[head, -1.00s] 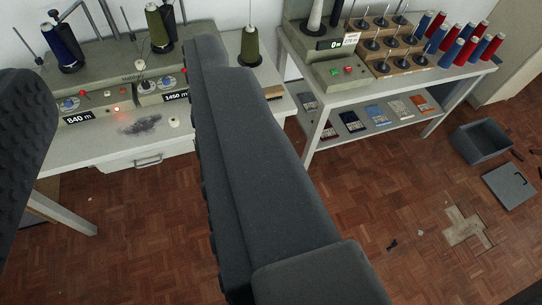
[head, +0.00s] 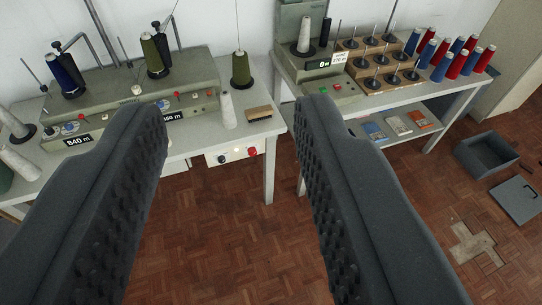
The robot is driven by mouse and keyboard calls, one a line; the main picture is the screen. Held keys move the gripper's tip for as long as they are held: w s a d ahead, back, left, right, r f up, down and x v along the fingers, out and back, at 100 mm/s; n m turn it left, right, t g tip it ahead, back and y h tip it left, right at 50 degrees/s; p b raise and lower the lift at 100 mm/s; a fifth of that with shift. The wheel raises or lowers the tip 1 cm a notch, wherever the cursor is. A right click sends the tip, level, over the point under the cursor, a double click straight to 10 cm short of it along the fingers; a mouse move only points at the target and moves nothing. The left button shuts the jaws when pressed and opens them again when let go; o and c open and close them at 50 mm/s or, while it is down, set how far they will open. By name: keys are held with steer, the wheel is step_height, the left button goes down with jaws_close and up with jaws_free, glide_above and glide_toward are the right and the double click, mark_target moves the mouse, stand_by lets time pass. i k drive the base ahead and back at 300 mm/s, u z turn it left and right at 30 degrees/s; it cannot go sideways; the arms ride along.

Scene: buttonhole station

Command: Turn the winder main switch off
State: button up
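The grey-green winder (head: 110,88) stands on the white table at the left, with thread cones on it. A "640 m" display (head: 79,141) shows, and a second display is partly covered by my left finger. Below the tabletop edge, a small white panel (head: 236,154) carries a black round knob (head: 222,158), a small pale lamp and a red knob or button (head: 252,152). I cannot tell which is the main switch, nor its position. My gripper (head: 231,112) is open and empty. Its fingers stand either side of the panel in the picture, apparently nearer the camera and apart from it.
A second table (head: 405,104) at the right holds another machine, spindles and red and blue spools. A grey open box (head: 487,153) lies on the parquet floor. Floor before the tables is clear.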

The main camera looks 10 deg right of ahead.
mark_target(252, 151)
steer(key=i, duration=1)
steer(key=z, duration=1.05)
steer(key=k, duration=0.85)
steer(key=u, duration=0.45)
steer(key=i, duration=1)
steer(key=z, duration=0.05)
